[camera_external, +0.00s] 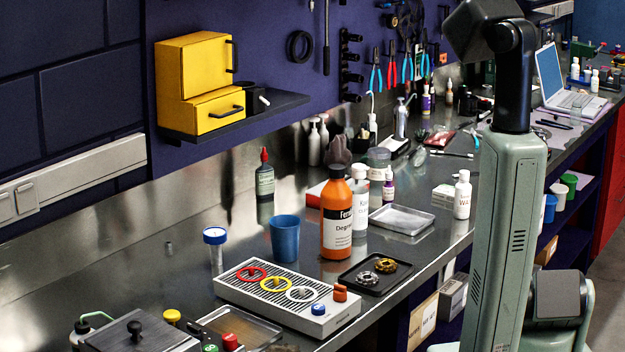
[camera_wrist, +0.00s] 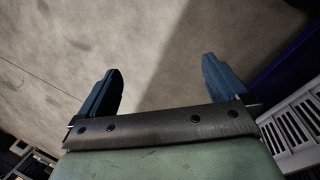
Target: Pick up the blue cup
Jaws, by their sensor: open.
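The blue cup (camera_external: 285,238) stands upright on the metal bench in the external view, left of the orange bottle and behind the white ribbed tray. Nothing covers it from this side. My gripper (camera_wrist: 160,88) shows in the wrist view with its two dark blue fingers wide apart and nothing between them. It points at a bare grey-brown floor, and the cup is not in the wrist view. In the external view my arm stands at the right, and its gripper end is out of the picture.
Close to the cup are an orange bottle (camera_external: 336,215), a white ribbed tray (camera_external: 338,318) with coloured rings, and a blue-capped container (camera_external: 216,250). A black tray (camera_external: 352,277) holds small metal parts.

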